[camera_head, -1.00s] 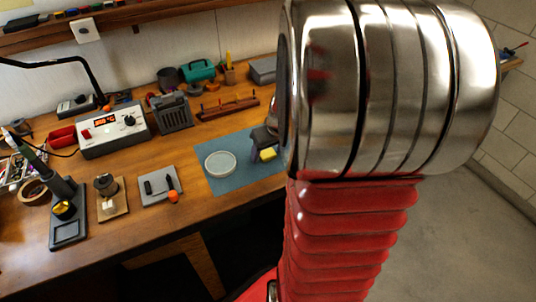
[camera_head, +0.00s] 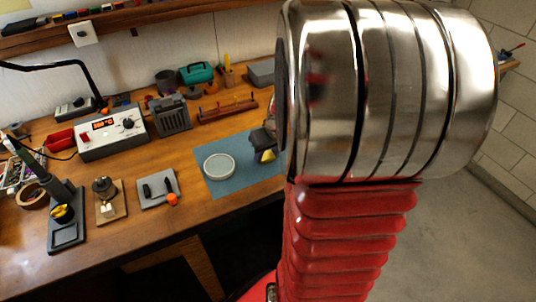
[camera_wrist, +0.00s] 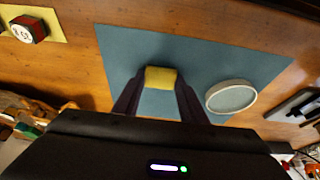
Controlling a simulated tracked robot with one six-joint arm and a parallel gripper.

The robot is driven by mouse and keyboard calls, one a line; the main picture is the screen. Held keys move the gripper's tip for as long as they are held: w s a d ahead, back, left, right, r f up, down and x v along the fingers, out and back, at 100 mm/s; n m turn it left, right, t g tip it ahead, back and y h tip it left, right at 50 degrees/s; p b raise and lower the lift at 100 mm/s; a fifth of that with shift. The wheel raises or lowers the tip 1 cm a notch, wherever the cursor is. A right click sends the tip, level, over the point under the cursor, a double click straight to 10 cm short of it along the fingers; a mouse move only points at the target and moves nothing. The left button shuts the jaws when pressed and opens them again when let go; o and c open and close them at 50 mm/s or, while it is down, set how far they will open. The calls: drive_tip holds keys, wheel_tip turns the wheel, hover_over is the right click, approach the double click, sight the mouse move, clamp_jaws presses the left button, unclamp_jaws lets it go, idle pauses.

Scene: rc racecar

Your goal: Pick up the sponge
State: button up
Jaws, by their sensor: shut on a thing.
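The yellow sponge (camera_wrist: 160,78) is between the two dark fingers of my gripper (camera_wrist: 158,90) in the wrist view, and the fingers are shut on it. It sits above the blue mat (camera_wrist: 125,45) in the picture; whether it still touches the mat is hard to tell. In the head view the sponge (camera_head: 268,156) is a small yellow patch, partly covered by my dark gripper (camera_head: 264,145). My own arm hides the area to the right of it.
A round white dish (camera_head: 219,166) lies on the mat beside the sponge. A grey tray with small tools (camera_head: 159,188), a soldering station (camera_head: 112,132) and a rack (camera_head: 228,109) stand on the wooden bench. The bench's front edge is bare near the mat.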

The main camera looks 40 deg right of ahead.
sight(268, 157)
wheel_tip(268, 157, up, 10)
idle(0.5)
idle(0.3)
